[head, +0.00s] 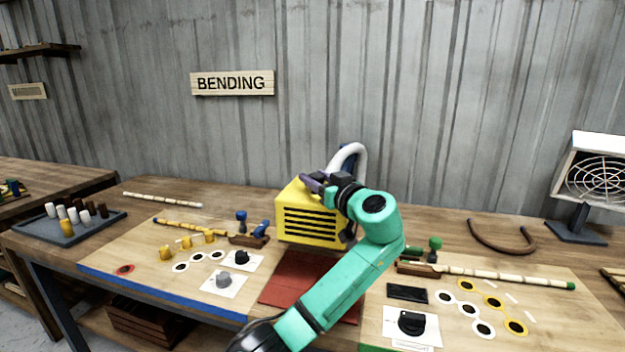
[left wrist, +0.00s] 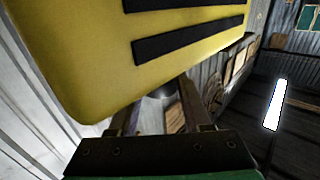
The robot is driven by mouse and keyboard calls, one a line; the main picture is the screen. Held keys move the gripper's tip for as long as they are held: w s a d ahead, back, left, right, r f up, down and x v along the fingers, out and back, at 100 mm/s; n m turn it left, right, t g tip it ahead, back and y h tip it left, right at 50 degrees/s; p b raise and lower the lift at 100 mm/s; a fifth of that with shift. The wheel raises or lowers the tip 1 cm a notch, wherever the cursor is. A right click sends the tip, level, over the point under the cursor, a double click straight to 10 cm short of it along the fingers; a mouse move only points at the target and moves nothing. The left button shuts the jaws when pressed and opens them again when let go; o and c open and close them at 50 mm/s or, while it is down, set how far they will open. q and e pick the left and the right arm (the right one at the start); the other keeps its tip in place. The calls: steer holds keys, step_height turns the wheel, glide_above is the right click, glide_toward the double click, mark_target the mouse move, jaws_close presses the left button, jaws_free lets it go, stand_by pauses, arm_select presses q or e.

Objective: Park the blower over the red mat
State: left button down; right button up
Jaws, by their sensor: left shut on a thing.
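The yellow blower (head: 308,222), a box with black vent slots and a pale curved hose (head: 352,158), is at the middle of the bench. The red mat (head: 290,280) lies in front of and below it, partly hidden by my green left arm. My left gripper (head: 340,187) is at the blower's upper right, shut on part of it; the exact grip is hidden. In the left wrist view the blower (left wrist: 150,50) fills the upper part, close beyond the fingers (left wrist: 165,105). I cannot tell whether it rests or hangs. My right gripper is not in view.
Left of the mat are a grey knob (head: 224,281), white and yellow rings and a cane. At right are a black knob (head: 411,322), a dark block (head: 407,293) and a long cane (head: 490,274). A fan heater (head: 597,170) stands at the back right.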

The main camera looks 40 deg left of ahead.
arm_select(q)
steer(key=shift+r, duration=0.15)
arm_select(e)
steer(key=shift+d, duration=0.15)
arm_select(q)
steer(key=shift+c, duration=1.9)
jaws_free()
steer(key=shift+o, duration=0.2)
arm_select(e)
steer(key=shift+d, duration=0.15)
arm_select(q)
steer(key=shift+s+d+f, duration=0.1)
steer(key=shift+d+f, duration=0.1)
steer(key=shift+d, duration=0.1)
steer(key=b+v, duration=0.4)
steer(key=v, duration=0.9)
steer(key=shift+s+d, duration=0.2)
steer(key=shift+d, duration=0.15)
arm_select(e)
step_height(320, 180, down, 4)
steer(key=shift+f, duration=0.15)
arm_select(q)
steer(key=shift+r, duration=0.1)
